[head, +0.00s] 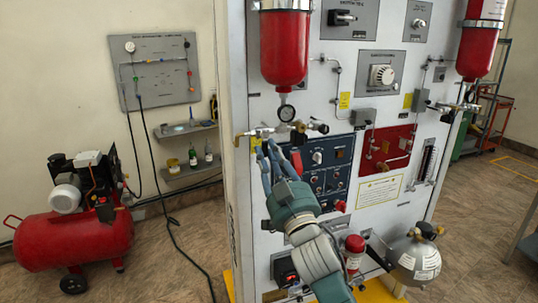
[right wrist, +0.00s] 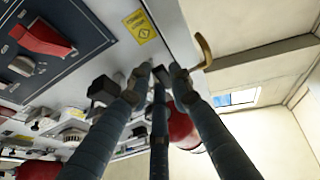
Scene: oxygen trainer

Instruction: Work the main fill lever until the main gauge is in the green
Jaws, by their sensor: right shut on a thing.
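The main gauge (head: 286,112) is a small round dial below the left red cylinder in the head view. Its needle and green zone are too small to read. My right gripper (head: 268,147) reaches up to the pipework below that gauge. Its fingers are closed around the main fill lever, mostly hidden by them. A brass-coloured curved end (right wrist: 204,50), seemingly the lever's, sticks out beside the fingertips in the right wrist view. It also shows at the panel's left edge in the head view (head: 240,139). My left gripper is not in view.
Close to my right fingers are a black-knobbed valve (head: 318,127) and a dark blue switch panel (head: 338,160). The left red cylinder (head: 285,48) hangs above. A red compressor (head: 75,235) stands on the floor at left, with open floor between it and the panel.

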